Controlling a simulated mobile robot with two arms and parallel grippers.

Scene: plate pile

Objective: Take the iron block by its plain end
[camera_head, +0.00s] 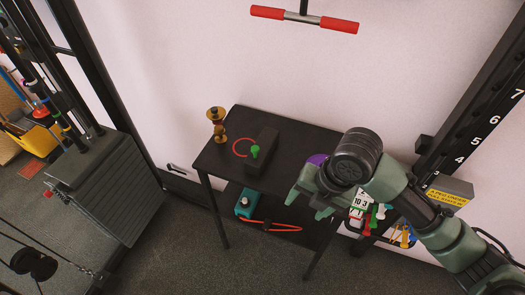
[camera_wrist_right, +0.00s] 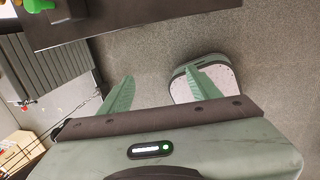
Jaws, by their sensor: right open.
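The iron block (camera_head: 266,145) appears to be the dark oblong block on the black table (camera_head: 219,157). A green object (camera_head: 255,151) sits against or on its left side; I cannot tell if they are joined. Which end of the block is plain is not clear. In the right wrist view a green object (camera_wrist_right: 38,5) and a dark object beside it are cut off at the top left. My right gripper (camera_head: 308,200) is open and empty, pointing down at the table's right front, apart from the block. It also shows in the right wrist view (camera_wrist_right: 159,72). My left gripper is out of view.
A red ring (camera_head: 240,147) lies left of the block, and a brown turned object (camera_head: 217,122) stands at the left corner. A purple object (camera_head: 317,159) is partly hidden by my gripper. The lower shelf holds a teal object (camera_head: 247,203). A weight stack (camera_head: 110,190) stands left.

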